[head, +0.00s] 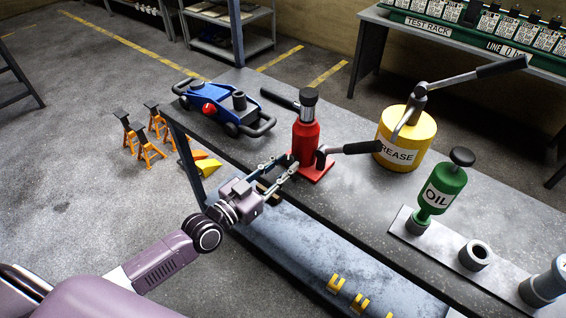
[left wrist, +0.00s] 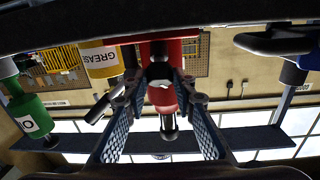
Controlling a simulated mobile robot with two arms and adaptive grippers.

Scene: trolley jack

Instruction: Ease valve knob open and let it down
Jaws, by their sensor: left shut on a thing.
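The red bottle jack (head: 306,138) stands upright on the grey workbench, with a black top on its ram. A black-gripped handle (head: 350,149) sticks out to the right from its base. My left gripper (head: 278,172) is at the near left side of the jack's base. In the left wrist view the jack (left wrist: 160,95) appears upside down between my blue-padded fingers (left wrist: 160,98). My left gripper is shut on the small valve knob (left wrist: 160,71) at the base, which the fingers hide in the head view. My right gripper is not in view.
A blue trolley jack (head: 222,106) stands left of the bottle jack on the workbench (head: 345,205). A yellow grease can (head: 407,137) and green oil bottle (head: 441,188) stand to the right. Orange stands (head: 147,143) are on the floor.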

